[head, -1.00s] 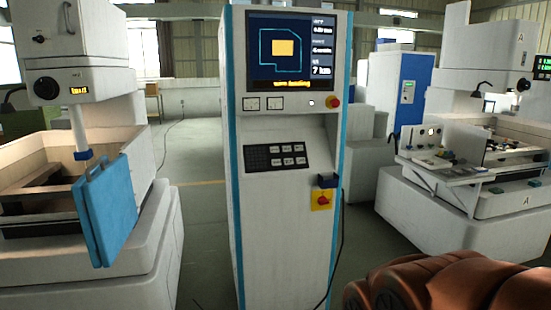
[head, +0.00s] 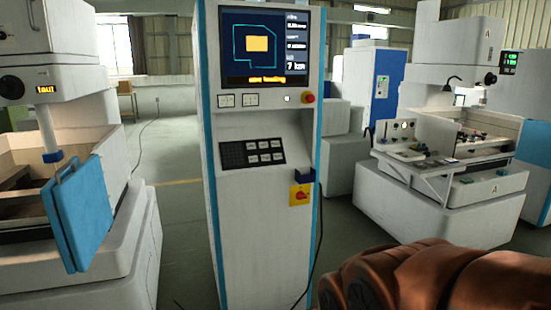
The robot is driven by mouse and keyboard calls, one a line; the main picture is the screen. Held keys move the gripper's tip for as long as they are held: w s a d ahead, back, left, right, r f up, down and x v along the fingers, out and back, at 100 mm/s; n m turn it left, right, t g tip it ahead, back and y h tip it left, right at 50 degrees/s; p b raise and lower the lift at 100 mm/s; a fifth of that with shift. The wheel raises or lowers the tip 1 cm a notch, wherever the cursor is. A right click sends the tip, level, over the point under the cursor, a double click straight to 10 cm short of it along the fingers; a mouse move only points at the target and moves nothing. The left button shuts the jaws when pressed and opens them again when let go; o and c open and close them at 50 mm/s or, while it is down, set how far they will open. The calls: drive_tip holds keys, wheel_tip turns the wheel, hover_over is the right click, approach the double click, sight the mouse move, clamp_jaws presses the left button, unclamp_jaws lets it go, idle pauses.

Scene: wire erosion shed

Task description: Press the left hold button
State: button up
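No button that I can read as the left hold button shows. The white and blue control console (head: 260,210) stands upright in the middle, with a lit screen (head: 264,45), a dark keypad (head: 252,153) of small keys, a red round button (head: 308,97) and a red knob on a yellow plate (head: 301,195). The machine on the right (head: 440,190) has a white panel with small controls (head: 404,134), too small to tell apart. My brown arm covers the lower right corner. My gripper is not in view.
A machine with an open tank (head: 130,235) stands at the left, a blue door (head: 80,213) hanging at its front. A blue and white cabinet (head: 378,75) stands behind. A cable (head: 317,250) runs down beside the console. Grey floor (head: 170,165) is clear between the machines.

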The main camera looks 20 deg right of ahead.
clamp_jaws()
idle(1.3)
